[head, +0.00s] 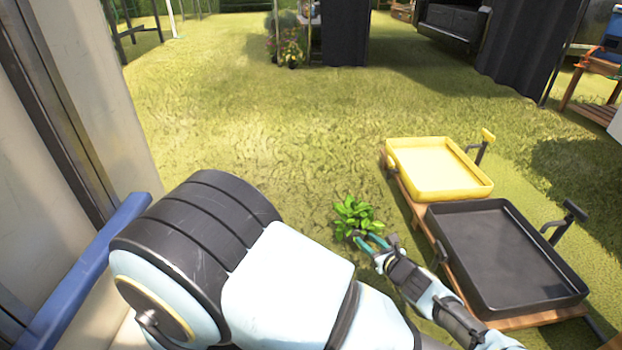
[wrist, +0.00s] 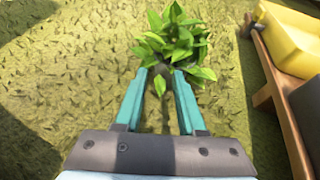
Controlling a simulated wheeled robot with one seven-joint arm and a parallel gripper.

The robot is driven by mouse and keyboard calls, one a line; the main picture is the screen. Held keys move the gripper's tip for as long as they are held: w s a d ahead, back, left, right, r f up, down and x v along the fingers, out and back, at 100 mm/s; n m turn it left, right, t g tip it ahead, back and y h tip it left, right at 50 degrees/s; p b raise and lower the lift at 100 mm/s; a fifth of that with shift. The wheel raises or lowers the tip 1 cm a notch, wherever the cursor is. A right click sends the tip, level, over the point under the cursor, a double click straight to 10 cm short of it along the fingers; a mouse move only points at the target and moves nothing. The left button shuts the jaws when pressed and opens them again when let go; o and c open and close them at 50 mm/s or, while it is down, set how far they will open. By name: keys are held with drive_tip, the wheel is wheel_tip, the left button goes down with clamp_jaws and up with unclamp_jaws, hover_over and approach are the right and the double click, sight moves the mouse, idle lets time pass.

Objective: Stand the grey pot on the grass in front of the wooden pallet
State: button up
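A plant with bright green leaves (head: 355,215) shows just beyond my gripper (head: 366,242). It also shows in the wrist view (wrist: 175,38), at the tips of the teal fingers (wrist: 167,72). Its leaves and the fingers hide the pot, so I cannot make out the grey pot clearly. The fingers are apart, with grass and shadow visible between them. Whether the tips press on the pot is hidden. The wooden pallet (head: 416,210) lies on the grass to the right of the plant, and its edge (wrist: 264,95) is at the right of the wrist view.
A yellow tray (head: 440,168) and a black tray (head: 510,262) rest on the pallet. Open grass (head: 240,120) stretches beyond and left of the plant. A pale wall (head: 110,130) stands at the left. Potted flowers (head: 290,50) and dark panels (head: 345,35) are farther back.

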drive_tip(key=s+a+r+n+g+y, duration=0.1)
drive_tip(key=s+a+r+n+g, duration=0.15)
drive_tip(key=a+n+g, duration=0.35)
drive_tip(key=s+a+r+n+g+y, duration=0.1)
drive_tip(key=s+a+r+n+g, duration=0.1)
drive_tip(key=s+a+n+g, duration=0.45)
drive_tip(key=a+r+n+h, duration=0.3)
drive_tip(key=r+n, duration=0.5)
drive_tip(key=r, duration=0.5)
drive_tip(key=a+r+n+t+h, duration=0.1)
drive_tip(key=a+r+n+h, duration=0.3)
drive_tip(key=r+n, duration=0.5)
wheel_tip(320, 180, up, 6)
drive_tip(key=shift+a+f+h, duration=0.2)
drive_tip(key=shift+a+h, duration=0.1)
drive_tip(key=shift+a, duration=0.4)
